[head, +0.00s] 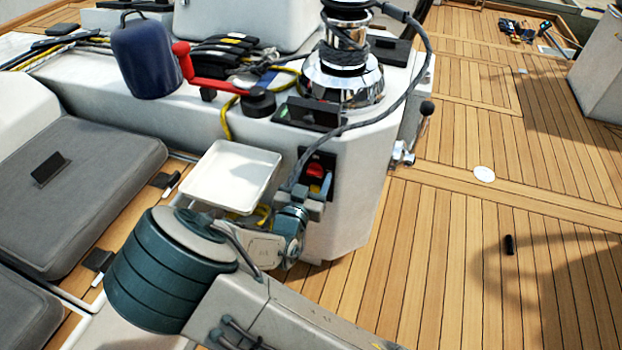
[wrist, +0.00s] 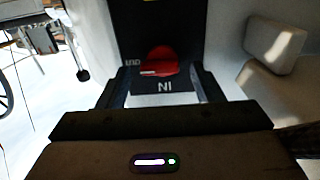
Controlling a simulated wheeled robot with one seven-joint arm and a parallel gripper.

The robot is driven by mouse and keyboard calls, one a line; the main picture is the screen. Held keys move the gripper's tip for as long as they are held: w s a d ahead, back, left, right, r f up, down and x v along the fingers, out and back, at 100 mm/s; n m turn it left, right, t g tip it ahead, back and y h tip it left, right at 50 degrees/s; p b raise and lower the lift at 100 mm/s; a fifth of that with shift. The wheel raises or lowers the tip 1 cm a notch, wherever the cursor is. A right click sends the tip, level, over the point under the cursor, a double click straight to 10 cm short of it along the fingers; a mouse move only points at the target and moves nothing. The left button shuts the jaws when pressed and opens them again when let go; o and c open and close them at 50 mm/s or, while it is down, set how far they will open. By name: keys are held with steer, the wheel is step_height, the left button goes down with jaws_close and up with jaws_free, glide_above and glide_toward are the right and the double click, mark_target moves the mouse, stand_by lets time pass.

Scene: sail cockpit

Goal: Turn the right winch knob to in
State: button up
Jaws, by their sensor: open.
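The right winch knob is red and round (head: 315,171), set in a dark panel (head: 321,156) on the end face of the white cockpit block. In the wrist view the knob (wrist: 159,61) sits in the upper middle, with lettering "OUT" at its left and an upside-down "IN" below it. A pale mark shows on the knob's lower left. My gripper (head: 314,194) is in front of the panel. In the wrist view my gripper (wrist: 160,78) is open, its dark fingers apart to either side of the knob's lower part. Whether they touch it I cannot tell.
A chrome winch (head: 345,75) with a dark rope stands above the panel. A white tray (head: 233,177) is left of my gripper. A red-handled crank (head: 215,80) lies on the block. A black-knobbed lever (head: 424,118) sticks out at right. Open teak deck (head: 450,260) lies right.

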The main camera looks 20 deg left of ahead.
steer(key=shift+c, duration=0.3)
steer(key=c, duration=0.9)
steer(key=shift+c, duration=0.2)
steer(key=shift+n+p, duration=0.3)
steer(key=shift+p, duration=0.2)
steer(key=n+p, duration=0.3)
steer(key=shift+a+r, duration=0.1)
steer(key=shift+r, duration=0.1)
steer(key=n+p, duration=0.3)
steer(key=n, duration=0.1)
steer(key=shift+a, duration=0.1)
steer(key=n+p, duration=0.1)
steer(key=n, duration=0.1)
steer(key=n+p, duration=0.1)
steer(key=n, duration=0.2)
steer(key=shift+a+f, duration=0.15)
steer(key=n+p, duration=0.1)
steer(key=n, duration=0.4)
steer(key=shift+a+f+p, duration=0.1)
steer(key=shift+f+p, duration=0.05)
steer(key=shift+p, duration=0.25)
steer(key=shift+n, duration=0.3)
